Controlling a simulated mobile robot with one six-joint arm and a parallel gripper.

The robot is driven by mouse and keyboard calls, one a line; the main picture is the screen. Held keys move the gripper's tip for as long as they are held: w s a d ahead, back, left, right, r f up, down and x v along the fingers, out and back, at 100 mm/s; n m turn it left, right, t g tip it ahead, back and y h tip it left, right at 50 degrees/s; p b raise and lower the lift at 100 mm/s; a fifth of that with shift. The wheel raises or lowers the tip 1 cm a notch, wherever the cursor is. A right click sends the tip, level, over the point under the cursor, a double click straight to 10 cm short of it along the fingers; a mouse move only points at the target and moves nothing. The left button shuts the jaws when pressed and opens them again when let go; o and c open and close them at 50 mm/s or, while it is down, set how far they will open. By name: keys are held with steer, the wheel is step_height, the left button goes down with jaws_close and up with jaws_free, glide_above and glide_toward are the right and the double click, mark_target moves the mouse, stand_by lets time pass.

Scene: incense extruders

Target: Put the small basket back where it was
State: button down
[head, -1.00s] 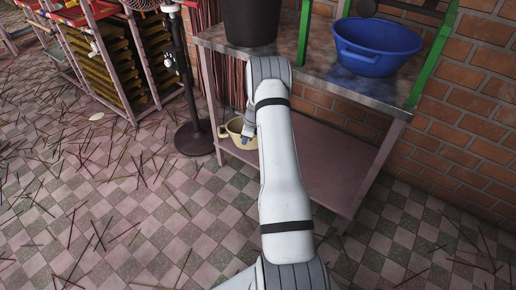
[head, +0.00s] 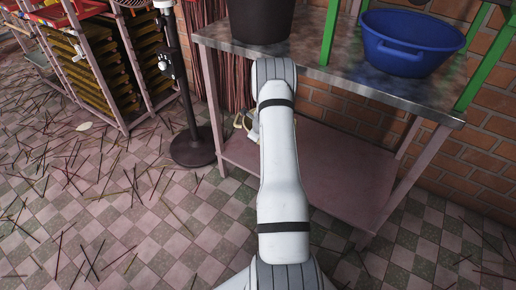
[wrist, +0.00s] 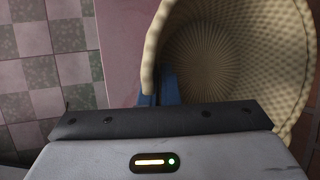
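The small basket is cream and woven, and its open inside fills the upper right of the wrist view (wrist: 215,55). My gripper (wrist: 158,90) has its blue fingers at the basket's left wall, one on each side of it, and looks shut on that wall. In the head view only a sliver of the basket (head: 250,133) shows left of my arm, which hides the rest of it and the gripper. The basket is at the left end of the table's pink lower shelf (head: 335,165). I cannot tell whether it touches the shelf.
The metal table (head: 345,72) carries a dark bucket (head: 260,20) and a blue basin (head: 408,45) above the shelf. A dark stand with a round base (head: 192,148) is left of the shelf. A rack (head: 100,60) stands further left. Sticks litter the tiled floor.

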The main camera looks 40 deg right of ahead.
step_height(320, 180, down, 9)
steer(key=b, duration=0.5)
steer(key=shift+f, duration=0.25)
steer(key=c, duration=1.7)
jaws_free()
steer(key=shift+r, duration=0.1)
